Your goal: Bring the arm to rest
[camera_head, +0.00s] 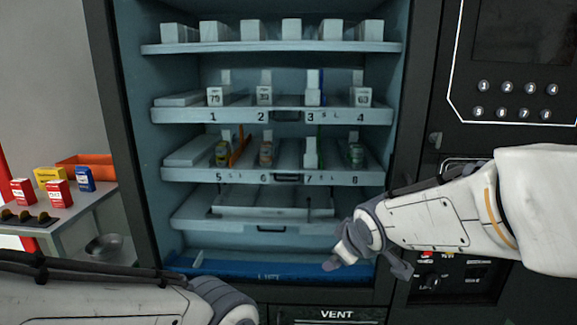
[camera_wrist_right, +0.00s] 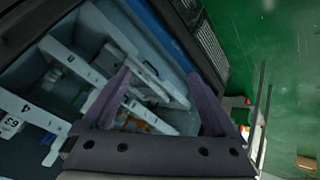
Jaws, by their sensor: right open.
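My right arm comes in from the right in the head view and reaches the lower front of the vending machine (camera_head: 130,120). My right gripper (camera_head: 366,264) is open and empty, in front of the blue bottom ledge (camera_head: 285,271). In the right wrist view its two purple-grey fingers (camera_wrist_right: 160,76) stand wide apart with nothing between them, and the machine's shelves lie behind them. My left arm crosses the lower left corner of the head view. Its gripper fingers are out of the frame.
Numbered shelves (camera_head: 281,116) hold several small boxes and bottles. Right of them is a black panel with a keypad (camera_head: 516,99).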

